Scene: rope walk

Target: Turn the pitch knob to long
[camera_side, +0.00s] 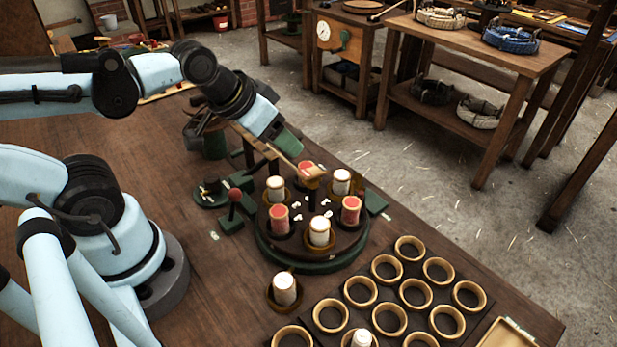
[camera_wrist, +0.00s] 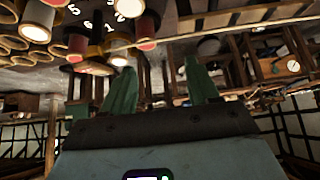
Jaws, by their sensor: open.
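A small dark knob (camera_side: 210,187) sits on a round green base at the left of the bobbin carousel in the side view. It looks like the pitch knob, but its marks are too small to read. A lever with a red ball (camera_side: 235,196) stands just right of it. My gripper (camera_side: 290,143) is above the back of the carousel, up and right of the knob and apart from it. In the wrist view my gripper (camera_wrist: 160,80) shows two green fingers spread apart with nothing between them. I cannot make out the knob in the wrist view.
The round carousel (camera_side: 312,262) carries several white and red bobbins and a central post. The bench (camera_side: 190,255) is bare near my base.

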